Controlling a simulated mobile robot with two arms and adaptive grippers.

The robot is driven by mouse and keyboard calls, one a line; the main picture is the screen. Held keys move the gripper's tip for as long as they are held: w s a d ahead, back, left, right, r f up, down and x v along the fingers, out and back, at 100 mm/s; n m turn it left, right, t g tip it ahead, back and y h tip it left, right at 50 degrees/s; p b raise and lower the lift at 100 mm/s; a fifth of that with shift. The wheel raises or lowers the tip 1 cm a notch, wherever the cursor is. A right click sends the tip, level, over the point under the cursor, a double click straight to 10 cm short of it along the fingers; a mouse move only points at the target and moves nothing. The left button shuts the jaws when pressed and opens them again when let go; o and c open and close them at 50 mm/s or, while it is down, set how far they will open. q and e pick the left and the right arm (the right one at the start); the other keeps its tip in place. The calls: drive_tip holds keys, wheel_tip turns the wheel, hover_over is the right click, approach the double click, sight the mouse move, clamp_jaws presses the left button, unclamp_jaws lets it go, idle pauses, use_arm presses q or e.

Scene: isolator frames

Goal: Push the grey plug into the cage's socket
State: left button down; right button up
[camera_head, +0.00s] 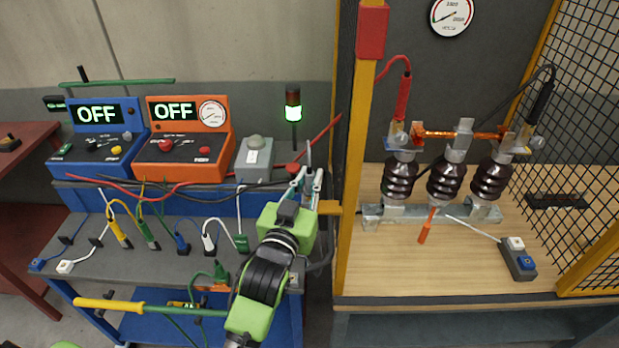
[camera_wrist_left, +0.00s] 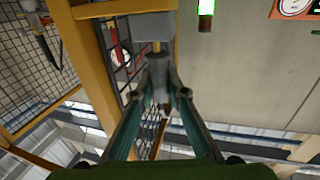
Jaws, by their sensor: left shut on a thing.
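My left gripper (camera_head: 306,178) reaches up from the bottom of the head view, beside the yellow cage post (camera_head: 355,170). In the left wrist view its two fingers (camera_wrist_left: 159,88) are closed on a small grey piece, which looks like the grey plug (camera_wrist_left: 159,84). A larger grey block (camera_wrist_left: 153,26) is just beyond the fingertips, by a yellow frame; it may be the cage's socket. I cannot tell whether plug and block touch. In the head view the plug is too small and covered to make out. My right gripper is not in view.
A blue unit (camera_head: 98,135) and an orange unit (camera_head: 185,145), both reading OFF, stand on the bench at left. Several coloured leads hang along the bench front. A lit green lamp (camera_head: 293,112) stands behind the gripper. The cage holds brown insulators (camera_head: 446,183) on a wooden top.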

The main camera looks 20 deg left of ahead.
use_arm(q)
drive_tip(key=shift+f+b, duration=0.35)
drive_tip(key=shift+f, duration=0.35)
drive_tip(key=c, duration=1.9)
unclamp_jaws()
drive_tip(key=shift+s, duration=0.15)
drive_tip(key=s, duration=1.1)
drive_tip(key=shift+s+d+r, duration=0.1)
drive_tip(key=shift+s, duration=0.3)
